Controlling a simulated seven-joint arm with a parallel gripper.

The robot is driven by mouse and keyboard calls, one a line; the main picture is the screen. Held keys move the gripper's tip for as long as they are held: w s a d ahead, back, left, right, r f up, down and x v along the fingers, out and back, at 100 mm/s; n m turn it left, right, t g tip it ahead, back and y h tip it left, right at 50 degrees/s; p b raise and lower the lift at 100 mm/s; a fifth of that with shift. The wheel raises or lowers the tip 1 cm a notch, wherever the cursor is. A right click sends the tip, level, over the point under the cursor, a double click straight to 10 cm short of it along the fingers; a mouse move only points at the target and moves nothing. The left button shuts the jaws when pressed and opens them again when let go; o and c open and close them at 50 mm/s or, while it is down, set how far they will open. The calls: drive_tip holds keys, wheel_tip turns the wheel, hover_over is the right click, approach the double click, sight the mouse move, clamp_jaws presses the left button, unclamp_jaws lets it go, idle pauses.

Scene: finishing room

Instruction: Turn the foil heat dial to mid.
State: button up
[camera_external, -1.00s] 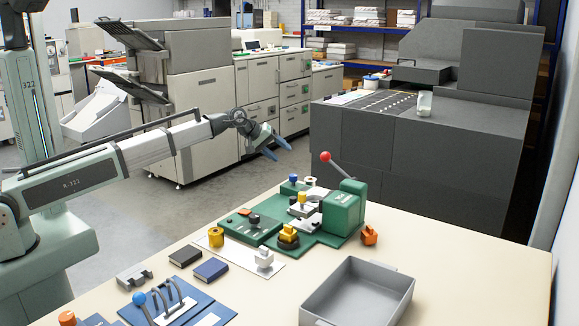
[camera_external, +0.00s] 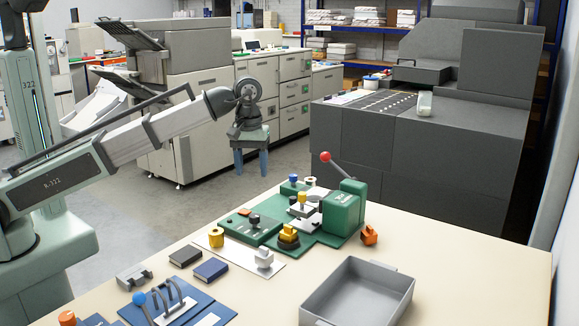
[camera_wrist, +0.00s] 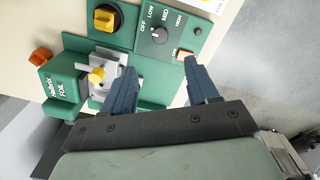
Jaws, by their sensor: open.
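The foil heat dial (camera_wrist: 160,34) is a small black knob on a green panel (camera_wrist: 190,18), with OFF, LOW, MID and HIGH printed around it. A small white mark shows on it, but I cannot tell for sure which label it points at. In the external view the dial (camera_external: 254,219) sits on the flat green part of the foil machine (camera_external: 343,208). My gripper (camera_external: 251,172) is open and empty, pointing down, high above and behind the machine. In the wrist view its fingers (camera_wrist: 160,65) are apart, below the dial, touching nothing.
A larger yellow knob (camera_wrist: 105,17) on a black base is beside the dial, and an orange switch (camera_wrist: 185,54) is on the same panel. A red-tipped lever (camera_external: 326,157) rises from the machine. A grey tray (camera_external: 358,292) stands at the front right.

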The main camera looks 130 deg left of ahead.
sight(254, 215)
wheel_tip(254, 215, down, 14)
drive_tip(key=shift+w+r, duration=0.1)
drive_tip(key=shift+r, duration=0.05)
idle(0.5)
drive_tip(key=shift+c, duration=0.3)
drive_tip(key=c, duration=1)
